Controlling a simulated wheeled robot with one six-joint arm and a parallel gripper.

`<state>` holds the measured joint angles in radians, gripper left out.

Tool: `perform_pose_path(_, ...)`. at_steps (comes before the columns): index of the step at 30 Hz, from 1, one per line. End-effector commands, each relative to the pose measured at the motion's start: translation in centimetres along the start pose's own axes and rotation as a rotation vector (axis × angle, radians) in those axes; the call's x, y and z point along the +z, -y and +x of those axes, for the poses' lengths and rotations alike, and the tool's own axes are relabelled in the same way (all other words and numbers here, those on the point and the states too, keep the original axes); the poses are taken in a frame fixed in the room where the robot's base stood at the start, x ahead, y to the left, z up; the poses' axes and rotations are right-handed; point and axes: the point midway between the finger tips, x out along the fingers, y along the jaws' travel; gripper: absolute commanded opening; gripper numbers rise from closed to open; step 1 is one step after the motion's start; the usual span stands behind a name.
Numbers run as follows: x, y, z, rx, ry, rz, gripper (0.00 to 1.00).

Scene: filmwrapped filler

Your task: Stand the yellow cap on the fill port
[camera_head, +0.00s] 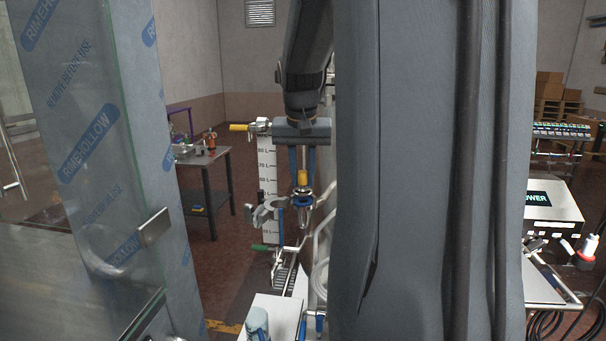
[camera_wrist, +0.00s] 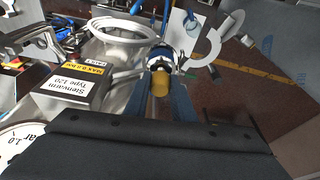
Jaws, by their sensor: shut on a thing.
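The yellow cap (camera_head: 303,178) is upright between the two blue fingers of my gripper (camera_head: 302,174), which is shut on it. In the wrist view the cap (camera_wrist: 160,85) shows between the fingers (camera_wrist: 161,78). A blue and silver fitting (camera_head: 303,197), which looks like the fill port, is directly below the cap in the head view. In the wrist view this fitting (camera_wrist: 162,58) is just beyond the cap. The cap seems at or very close to its top; I cannot tell whether they touch. The fingers partly hide the cap's sides.
A white level scale (camera_head: 267,180) with a yellow-handled valve (camera_head: 239,127) stands just left of my gripper. A grey curved clamp (camera_head: 266,210) is beside the fitting. A film-wrapped glass panel (camera_head: 90,130) fills the left. The wrist view shows a labelled box (camera_wrist: 72,88) and a gauge (camera_wrist: 18,145).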

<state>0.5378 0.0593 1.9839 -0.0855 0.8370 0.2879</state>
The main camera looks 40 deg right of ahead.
Motion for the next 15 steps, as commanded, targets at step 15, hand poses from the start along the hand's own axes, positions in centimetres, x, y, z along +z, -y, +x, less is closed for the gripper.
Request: perform_pose_path(15, 0.23, 0.01, 0.84, 0.000, 0.001, 0.000, 0.00)
